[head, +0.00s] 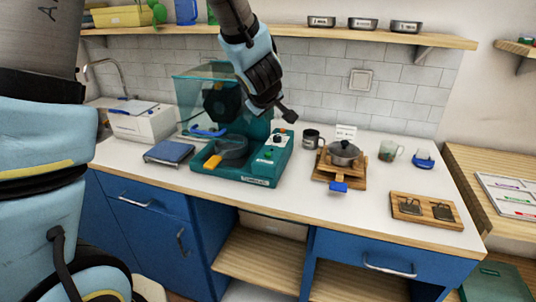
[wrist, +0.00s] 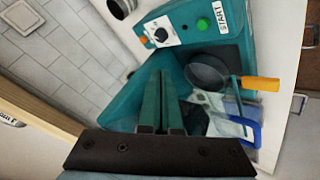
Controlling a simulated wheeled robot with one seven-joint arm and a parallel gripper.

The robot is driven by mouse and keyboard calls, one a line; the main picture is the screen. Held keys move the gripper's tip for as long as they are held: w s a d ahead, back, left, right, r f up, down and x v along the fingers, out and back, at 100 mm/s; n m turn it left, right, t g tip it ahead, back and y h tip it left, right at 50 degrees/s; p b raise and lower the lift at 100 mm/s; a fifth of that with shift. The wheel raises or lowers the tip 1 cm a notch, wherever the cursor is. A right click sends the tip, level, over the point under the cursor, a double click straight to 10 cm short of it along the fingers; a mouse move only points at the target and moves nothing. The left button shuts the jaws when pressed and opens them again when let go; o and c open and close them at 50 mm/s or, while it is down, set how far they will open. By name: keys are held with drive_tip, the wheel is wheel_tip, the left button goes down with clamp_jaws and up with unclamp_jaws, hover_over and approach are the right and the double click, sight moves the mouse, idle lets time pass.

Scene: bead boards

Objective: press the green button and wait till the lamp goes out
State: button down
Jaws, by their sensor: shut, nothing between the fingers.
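The teal machine (head: 240,180) stands on the white counter, with a dark round pan (head: 231,148) with an orange handle on it. Its green button (head: 268,153) is on the right part of its top. In the wrist view the green button (wrist: 202,24) sits beside a START label (wrist: 222,18) and a white panel with a dark knob (wrist: 161,34). A small orange spot (wrist: 143,40) by the knob may be the lamp; I cannot tell whether it is lit. My gripper (head: 290,116) is shut and empty, above the machine's back right, apart from the button. Its fingers (wrist: 162,98) show in the wrist view.
A clear hood (head: 190,95) rises at the machine's back left. To the right stand a dark mug (head: 311,138), a lidded pot (head: 343,152) on a wooden board and a glass cup (head: 389,150). A shelf (head: 300,33) runs above. The counter front is mostly clear.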

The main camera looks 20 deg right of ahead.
sight(268, 155)
drive_tip(key=shift+f+b, duration=4.15)
drive_tip(key=shift+f, duration=0.15)
drive_tip(key=shift+f+b, duration=0.3)
drive_tip(key=shift+f, duration=0.15)
